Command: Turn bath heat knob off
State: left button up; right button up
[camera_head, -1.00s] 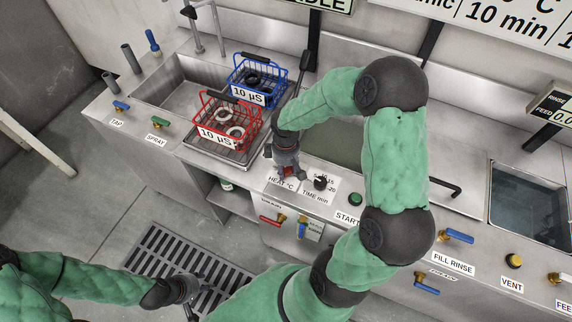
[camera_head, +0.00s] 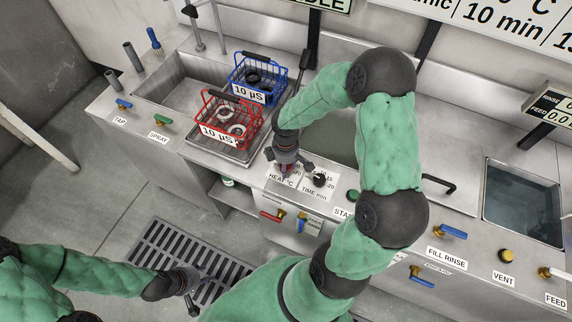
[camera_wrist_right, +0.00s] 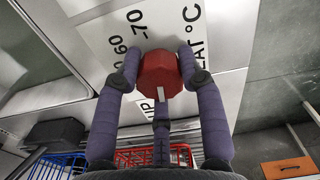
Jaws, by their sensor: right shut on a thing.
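The bath heat knob is a red knob (camera_wrist_right: 160,75) with a white mark on its side, on a white scale plate (camera_wrist_right: 110,35) lettered for heat in °C. In the right wrist view, the fingers of my right gripper (camera_wrist_right: 161,84) are closed around it. In the head view, my right gripper (camera_head: 287,165) reaches down onto the knob, which is mostly hidden there; its HEAT °C label (camera_head: 281,181) shows just below. My left gripper (camera_head: 200,294) hangs low over the floor grate, away from the panel, with its fingers apart and empty.
Right of the heat knob is a black time knob (camera_head: 319,179), then a green start button (camera_head: 352,195). A red basket (camera_head: 232,133) and a blue basket (camera_head: 258,88) stand left of it. Red and blue valve handles (camera_head: 271,216) sit below on the front.

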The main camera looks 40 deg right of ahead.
jog(key=shift+w, duration=0.15)
jog(key=o, duration=1.1)
jog(key=shift+a, duration=0.1)
jog(key=shift+o, duration=0.2)
jog(key=shift+r, duration=0.15)
notch_tip(320, 180, up, 12)
